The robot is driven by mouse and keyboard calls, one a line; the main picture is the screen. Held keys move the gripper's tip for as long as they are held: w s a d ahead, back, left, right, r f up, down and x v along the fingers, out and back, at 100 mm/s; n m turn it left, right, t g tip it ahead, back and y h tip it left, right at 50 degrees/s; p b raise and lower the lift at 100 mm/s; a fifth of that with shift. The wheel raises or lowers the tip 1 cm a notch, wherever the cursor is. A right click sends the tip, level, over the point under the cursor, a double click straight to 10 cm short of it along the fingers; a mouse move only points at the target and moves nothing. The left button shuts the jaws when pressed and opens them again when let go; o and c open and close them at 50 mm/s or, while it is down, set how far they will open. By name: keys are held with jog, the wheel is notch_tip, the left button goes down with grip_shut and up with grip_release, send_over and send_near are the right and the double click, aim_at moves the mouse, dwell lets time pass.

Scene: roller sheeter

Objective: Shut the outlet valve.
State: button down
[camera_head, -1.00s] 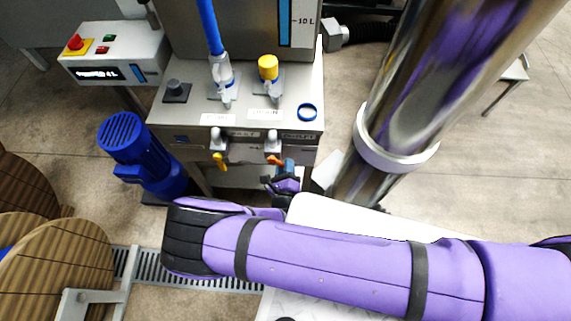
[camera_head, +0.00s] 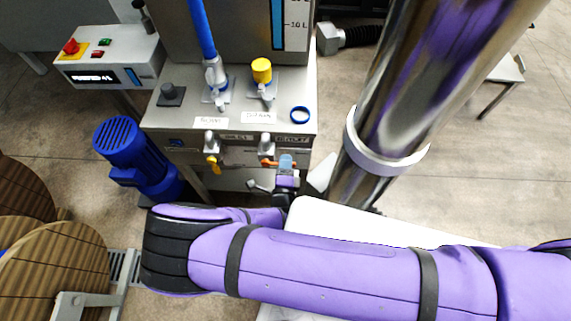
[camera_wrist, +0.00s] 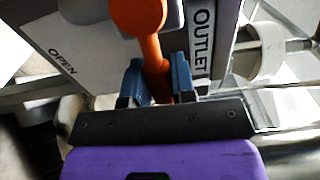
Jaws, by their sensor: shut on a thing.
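The outlet valve's orange handle (camera_wrist: 150,50) shows in the wrist view, with its round hub at the top. The blue fingers of my gripper (camera_wrist: 157,72) stand on both sides of the lever and are shut on it. An "OUTLET" label (camera_wrist: 202,40) is just right of the handle, and an "OPEN" mark (camera_wrist: 62,61) is at the left. In the head view the orange handle (camera_head: 271,163) is at the right of the machine's front, pointing roughly sideways to the right. My gripper (camera_head: 286,164) is at its right end; the finger contact is too small to tell there.
A second valve with a yellow handle (camera_head: 213,165) hangs left of the orange one. A blue motor (camera_head: 135,155) stands left of the machine, and wooden cable drums (camera_head: 55,260) are at the lower left. A control box (camera_head: 110,58) is at the upper left.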

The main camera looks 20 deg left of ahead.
jog(key=shift+r+n, duration=0.15)
jog(key=shift+n, duration=0.25)
jog(key=c, duration=0.9)
grip_release()
jog(key=shift+c, duration=0.2)
